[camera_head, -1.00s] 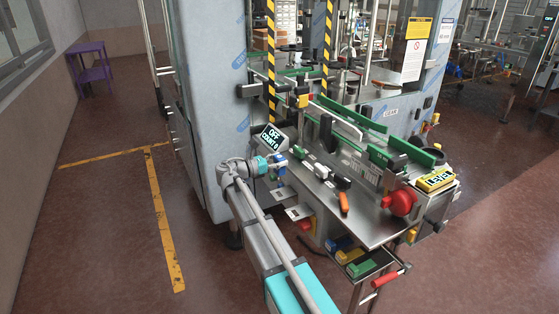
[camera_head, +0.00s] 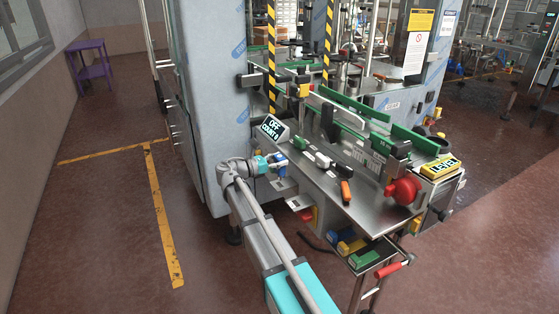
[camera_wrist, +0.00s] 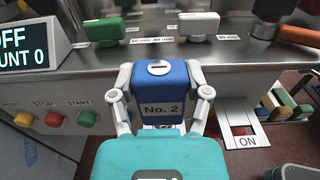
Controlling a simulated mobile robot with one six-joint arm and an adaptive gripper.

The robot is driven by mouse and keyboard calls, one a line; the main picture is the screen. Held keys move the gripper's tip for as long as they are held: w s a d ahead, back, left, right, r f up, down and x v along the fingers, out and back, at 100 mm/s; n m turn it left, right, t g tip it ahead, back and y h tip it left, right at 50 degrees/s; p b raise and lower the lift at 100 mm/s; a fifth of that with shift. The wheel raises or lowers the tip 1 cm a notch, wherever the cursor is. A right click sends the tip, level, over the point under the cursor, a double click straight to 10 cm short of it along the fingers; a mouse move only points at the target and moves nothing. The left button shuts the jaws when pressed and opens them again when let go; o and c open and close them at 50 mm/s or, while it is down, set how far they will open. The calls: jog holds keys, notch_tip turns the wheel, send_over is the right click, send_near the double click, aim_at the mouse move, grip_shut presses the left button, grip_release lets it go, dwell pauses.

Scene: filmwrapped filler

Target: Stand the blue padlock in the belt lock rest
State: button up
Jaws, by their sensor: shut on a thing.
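The blue padlock (camera_wrist: 160,88), labelled "No. 2" with a slot on top, is between the two fingers of my gripper (camera_wrist: 162,98) in the wrist view. My gripper is shut on it, and the padlock looks upright at the machine's front edge. In the head view the blue padlock (camera_head: 281,160) is small beside the teal part of my gripper (camera_head: 274,163). A pale plate (camera_wrist: 162,127) shows partly under the padlock; I cannot tell whether they touch. I cannot pick out the belt lock rest for certain; the padlock hides part of the front.
The "OFF COUNT 0" display (camera_head: 270,130) and buttons (camera_wrist: 53,119) are at left. A switch marked "ON" (camera_wrist: 245,138) is at right. Green-topped (camera_wrist: 103,30) and white (camera_wrist: 198,26) handles and an orange handle (camera_head: 346,190) stand on the steel deck. Coloured blocks (camera_head: 362,258) sit low in front.

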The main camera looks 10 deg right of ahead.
aim_at(279, 173)
jog(key=shift+f+b, duration=2.2)
jog(key=shift+f, duration=0.15)
jog(key=shift+f+b, duration=0.35)
jog(key=shift+b, duration=0.05)
jog(key=o, duration=1.3)
jog(key=shift+a, duration=0.1)
jog(key=v, duration=1.2)
